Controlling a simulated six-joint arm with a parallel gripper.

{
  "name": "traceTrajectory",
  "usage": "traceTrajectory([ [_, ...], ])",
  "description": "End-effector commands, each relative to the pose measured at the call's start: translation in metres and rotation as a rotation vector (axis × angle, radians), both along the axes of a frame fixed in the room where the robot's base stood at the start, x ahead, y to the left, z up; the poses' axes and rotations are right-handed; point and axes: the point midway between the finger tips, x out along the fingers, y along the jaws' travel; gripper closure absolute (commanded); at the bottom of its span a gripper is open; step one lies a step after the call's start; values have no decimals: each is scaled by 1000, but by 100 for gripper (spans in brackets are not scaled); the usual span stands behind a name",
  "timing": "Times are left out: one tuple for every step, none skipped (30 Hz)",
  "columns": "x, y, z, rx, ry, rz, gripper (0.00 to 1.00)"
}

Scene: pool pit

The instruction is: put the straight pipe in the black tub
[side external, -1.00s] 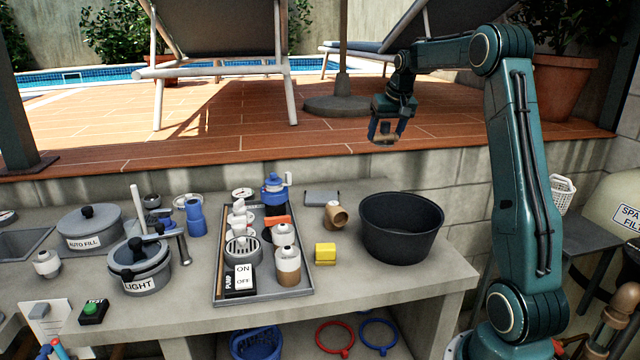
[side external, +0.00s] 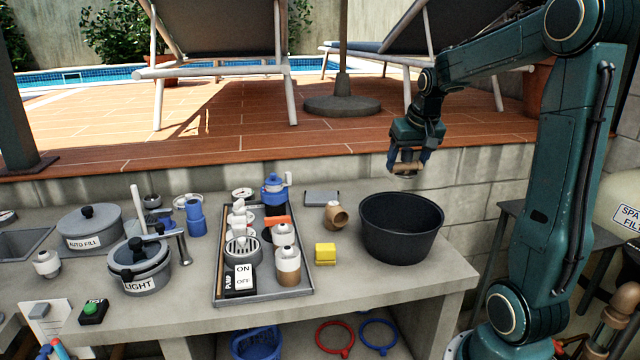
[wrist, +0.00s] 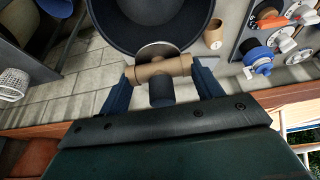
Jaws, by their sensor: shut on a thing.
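My gripper (side external: 407,162) is shut on a tan straight pipe (side external: 408,168), held crosswise between the fingers. In the wrist view the pipe (wrist: 147,71) spans the two fingers of my gripper (wrist: 160,82), with a wider collar at each end. A dark round stub shows at its middle, and I cannot tell whether it belongs to the pipe. The black tub (side external: 375,237) stands open at the bench's right end. My gripper and the pipe are above its back rim, apart from it. In the wrist view the tub (wrist: 103,18) lies just beyond the pipe.
A tan elbow fitting (side external: 336,216) and a yellow block (side external: 325,253) sit left of the tub. A grey tray (side external: 222,293) holds valves, a drain and a pump switch. Lidded pots (side external: 91,228) stand farther left. The raised tiled deck (side external: 220,130) runs behind the bench.

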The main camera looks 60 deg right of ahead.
Motion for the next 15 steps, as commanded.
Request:
traceTrajectory([
  [-1,1,0,-2,-1,0,64],
  [-1,1,0,-3,-1,0,64],
  [-1,1,0,-3,-1,0,64],
  [-2,2,0,-3,-1,0,64],
  [-2,2,0,-3,-1,0,64],
  [-2,2,-1,-2,-1,0,64],
  [-1,1,-1,-2,-1,0,64],
  [-1,1,-2,-2,-1,0,64],
  [-1,1,-4,-2,-1,0,64],
  [-1,1,-6,-1,0,0,64],
  [-2,2,-8,0,0,-1,64],
  [-2,2,-12,0,1,-1,64],
  [-2,1,-16,0,1,-1,64],
  [-2,1,-20,1,2,-1,64],
  [-2,2,-26,2,3,-1,64],
])
